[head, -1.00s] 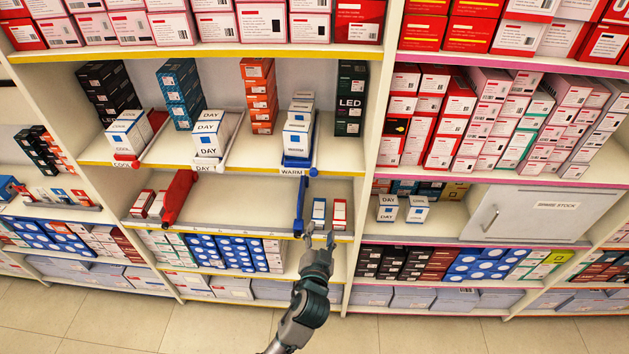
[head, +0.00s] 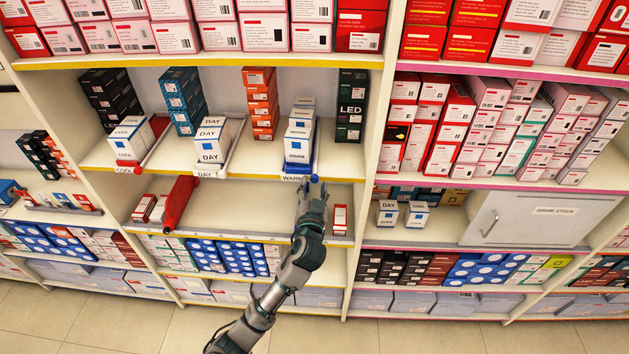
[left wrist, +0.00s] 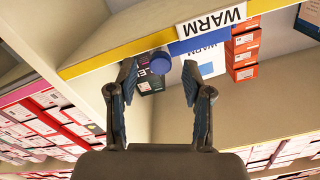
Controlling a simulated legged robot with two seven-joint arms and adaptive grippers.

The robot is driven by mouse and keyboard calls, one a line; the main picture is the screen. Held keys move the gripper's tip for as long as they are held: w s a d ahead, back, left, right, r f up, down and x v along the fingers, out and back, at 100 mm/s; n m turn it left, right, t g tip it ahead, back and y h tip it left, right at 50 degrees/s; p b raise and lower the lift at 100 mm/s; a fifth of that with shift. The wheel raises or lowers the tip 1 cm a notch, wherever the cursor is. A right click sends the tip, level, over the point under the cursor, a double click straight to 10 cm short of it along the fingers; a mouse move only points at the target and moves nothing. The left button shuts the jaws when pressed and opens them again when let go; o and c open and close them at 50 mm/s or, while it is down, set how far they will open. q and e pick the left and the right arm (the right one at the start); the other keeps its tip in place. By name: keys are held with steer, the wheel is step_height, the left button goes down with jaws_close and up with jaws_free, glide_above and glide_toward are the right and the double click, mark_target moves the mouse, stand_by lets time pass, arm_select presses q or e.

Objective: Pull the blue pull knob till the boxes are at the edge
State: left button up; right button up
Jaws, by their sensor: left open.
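The blue pull knob (head: 314,169) sticks out at the front of the blue tray (head: 312,148) over the WARM label. White WARM boxes (head: 298,138) stand stacked in that tray, set back from the shelf's front edge. My left gripper (head: 312,188) is just in front of and below the knob. My right gripper is not in view.
A white tray with DAY boxes (head: 211,140) and a red tray with COOL boxes (head: 130,138) stand to the left. A SPARE STOCK cabinet (head: 535,215) is at right.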

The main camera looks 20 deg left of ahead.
arm_select(q)
steer(key=shift+x, duration=1.15)
